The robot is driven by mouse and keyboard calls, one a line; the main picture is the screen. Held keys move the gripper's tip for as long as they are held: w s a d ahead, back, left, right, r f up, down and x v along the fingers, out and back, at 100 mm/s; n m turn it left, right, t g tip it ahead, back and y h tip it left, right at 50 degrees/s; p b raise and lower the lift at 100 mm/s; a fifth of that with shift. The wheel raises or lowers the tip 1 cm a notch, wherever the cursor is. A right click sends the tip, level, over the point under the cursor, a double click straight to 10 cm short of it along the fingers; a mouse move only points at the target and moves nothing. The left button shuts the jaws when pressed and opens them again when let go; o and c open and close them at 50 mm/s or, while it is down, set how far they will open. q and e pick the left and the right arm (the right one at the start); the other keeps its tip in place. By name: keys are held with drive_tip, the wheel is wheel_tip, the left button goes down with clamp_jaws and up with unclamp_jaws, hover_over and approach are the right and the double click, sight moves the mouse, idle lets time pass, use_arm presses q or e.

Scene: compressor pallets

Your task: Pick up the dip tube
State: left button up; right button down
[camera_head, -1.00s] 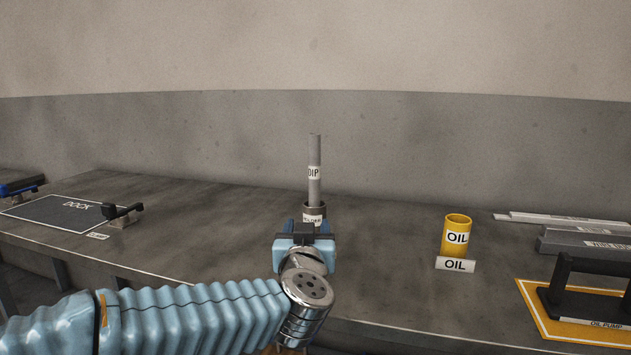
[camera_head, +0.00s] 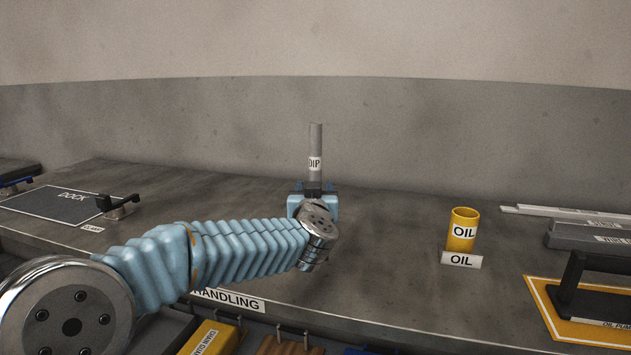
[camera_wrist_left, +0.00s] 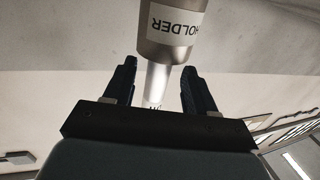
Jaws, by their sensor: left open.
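The dip tube (camera_head: 315,150) is a slim grey tube with a "DIP" label, standing upright on the far part of the bench. My left gripper (camera_head: 314,188) is open in front of its lower part, and my wrist hides its base in the head view. In the left wrist view, the dip tube (camera_wrist_left: 157,82) shows between the open fingers of my left gripper (camera_wrist_left: 159,66), with a gap on both sides. The grey holder (camera_wrist_left: 170,28), its label upside down, is around the tube's end at the top of that view. My right gripper is not in view.
A black oil pump handle (camera_head: 572,290) and grey bars (camera_head: 590,237) are farther right. The dock mat (camera_head: 62,204) and black clamp (camera_head: 117,205) are left. Bench around the tube is clear.

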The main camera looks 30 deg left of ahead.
use_arm(q)
drive_tip(key=x, duration=0.2)
drive_tip(key=shift+w+a, duration=0.15)
drive_tip(key=shift+w, duration=0.15)
clamp_jaws()
drive_tip(key=shift+r, duration=0.1)
